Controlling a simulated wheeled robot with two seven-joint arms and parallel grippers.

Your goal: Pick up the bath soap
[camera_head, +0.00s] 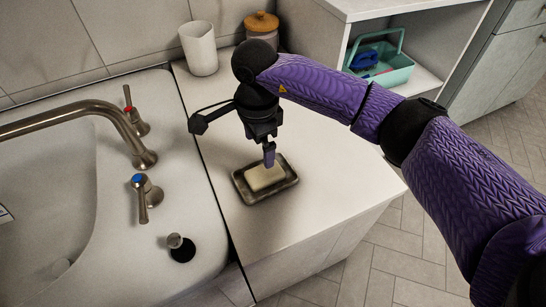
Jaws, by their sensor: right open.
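The bath soap (261,179) is a pale cream bar lying in a dark rectangular soap dish (243,193) on the white counter. My right gripper (269,160) points down right above the soap, with its fingers over the bar's upper right part. It is open; from this angle the fingers overlap, and I cannot tell whether they touch the soap. My left gripper is not in view.
A sink with a metal faucet (75,112) and two handles fills the left. A white cup (199,48) and a wooden-lidded jar (262,24) stand at the counter's back. A teal caddy (392,72) sits on a shelf. Counter around the dish is clear.

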